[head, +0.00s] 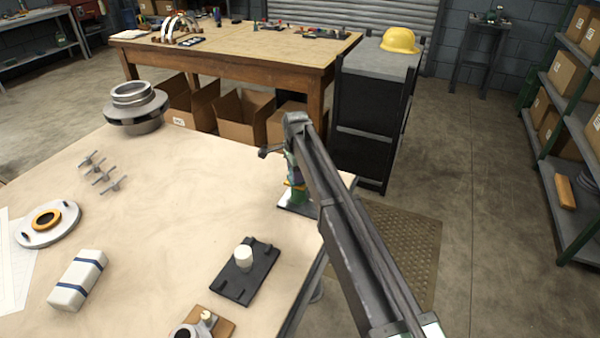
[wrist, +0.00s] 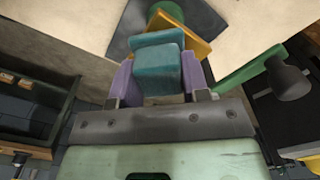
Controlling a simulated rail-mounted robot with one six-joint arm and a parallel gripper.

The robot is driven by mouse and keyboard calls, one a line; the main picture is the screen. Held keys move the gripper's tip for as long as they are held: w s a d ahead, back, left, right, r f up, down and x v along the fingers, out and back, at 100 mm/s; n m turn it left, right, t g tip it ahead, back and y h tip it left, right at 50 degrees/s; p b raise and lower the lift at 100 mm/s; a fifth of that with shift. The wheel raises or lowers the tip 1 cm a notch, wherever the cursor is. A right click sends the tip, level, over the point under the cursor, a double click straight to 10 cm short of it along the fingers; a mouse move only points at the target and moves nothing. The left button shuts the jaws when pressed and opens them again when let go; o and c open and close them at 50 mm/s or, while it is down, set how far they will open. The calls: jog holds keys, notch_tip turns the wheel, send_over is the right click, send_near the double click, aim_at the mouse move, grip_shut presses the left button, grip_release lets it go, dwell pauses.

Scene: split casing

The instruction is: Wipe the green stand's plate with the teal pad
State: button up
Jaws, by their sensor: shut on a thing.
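My gripper (wrist: 158,82) shows in the wrist view, its two purple fingers shut on the teal pad (wrist: 156,66). Just past the pad is an orange plate (wrist: 196,44), with a round green part (wrist: 166,12) behind it and a dark grey base under them. I cannot tell whether the pad touches the orange plate. My arm hides much of the stand and the pad there.
A green bar with a dark knob (wrist: 287,80) is right of the pad. The table's middle is clear.

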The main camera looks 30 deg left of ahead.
jog(key=a, duration=0.3)
jog(key=shift+s+a, duration=0.1)
jog(key=shift+s, duration=0.1)
jog(key=shift+r, duration=0.15)
notch_tip(320, 180, up, 6)
jog(key=p, duration=0.6)
notch_tip(320, 180, up, 3)
jog(key=p, duration=0.3)
